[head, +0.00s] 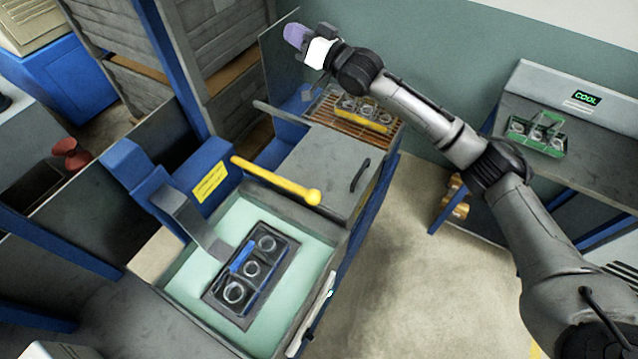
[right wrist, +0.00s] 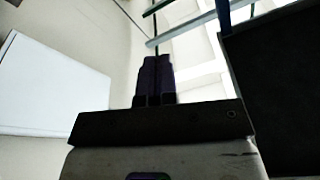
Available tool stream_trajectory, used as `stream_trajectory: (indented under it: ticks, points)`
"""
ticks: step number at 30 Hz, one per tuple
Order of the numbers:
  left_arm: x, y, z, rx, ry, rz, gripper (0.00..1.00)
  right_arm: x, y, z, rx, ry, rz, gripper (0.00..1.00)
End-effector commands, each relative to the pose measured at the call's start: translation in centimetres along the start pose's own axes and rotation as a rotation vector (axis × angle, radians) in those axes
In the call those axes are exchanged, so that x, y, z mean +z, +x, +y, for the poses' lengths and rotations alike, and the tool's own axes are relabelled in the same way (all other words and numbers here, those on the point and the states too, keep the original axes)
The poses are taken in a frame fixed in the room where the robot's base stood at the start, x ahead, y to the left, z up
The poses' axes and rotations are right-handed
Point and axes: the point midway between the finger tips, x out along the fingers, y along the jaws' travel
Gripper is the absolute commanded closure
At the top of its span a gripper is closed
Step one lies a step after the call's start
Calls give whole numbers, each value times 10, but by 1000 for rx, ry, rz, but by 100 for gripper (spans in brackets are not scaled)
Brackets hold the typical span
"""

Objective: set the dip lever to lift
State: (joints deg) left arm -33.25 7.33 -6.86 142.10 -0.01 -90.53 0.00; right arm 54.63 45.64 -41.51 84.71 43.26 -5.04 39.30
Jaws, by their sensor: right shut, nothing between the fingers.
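The dip lever is a yellow bar with a ball end (head: 275,180), set on a blue housing with a yellow label (head: 209,182). It points to the right, sloping down in the picture, over the rear edge of the bath. A dark rack with several rings (head: 252,268) sits in the pale green bath (head: 185,286), joined to a grey bent hanger arm (head: 190,222). My right gripper (head: 293,34) is high at the back, well away from the lever. Its purple fingers are together and empty in the right wrist view (right wrist: 154,80). My left gripper is out of view.
A grey cover with a black handle (head: 360,175) lies behind the bath. Beyond it, a ring rack (head: 363,112) stands on an orange grate. A green rack (head: 537,133) sits on the right bench by a "COOL" display (head: 587,97). Upright panels stand at the back left.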

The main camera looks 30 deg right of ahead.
Motion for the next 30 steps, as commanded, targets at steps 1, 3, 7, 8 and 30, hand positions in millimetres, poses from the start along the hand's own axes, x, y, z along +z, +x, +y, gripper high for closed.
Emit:
stream_trajectory:
  ticks: [1, 3, 7, 8, 30]
  points:
    - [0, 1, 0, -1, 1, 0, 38, 8, 6, 12, 61, 80, -71, 100]
    - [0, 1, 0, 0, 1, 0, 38, 28, 7, 30, 155, 208, -189, 100]
    - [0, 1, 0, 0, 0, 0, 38, 88, -11, 60, 352, 469, -449, 100]
    - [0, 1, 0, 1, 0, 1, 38, 103, -19, 65, 399, 533, -512, 100]
    - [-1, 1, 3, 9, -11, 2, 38, 188, -176, 36, 1222, 1241, -1424, 100]
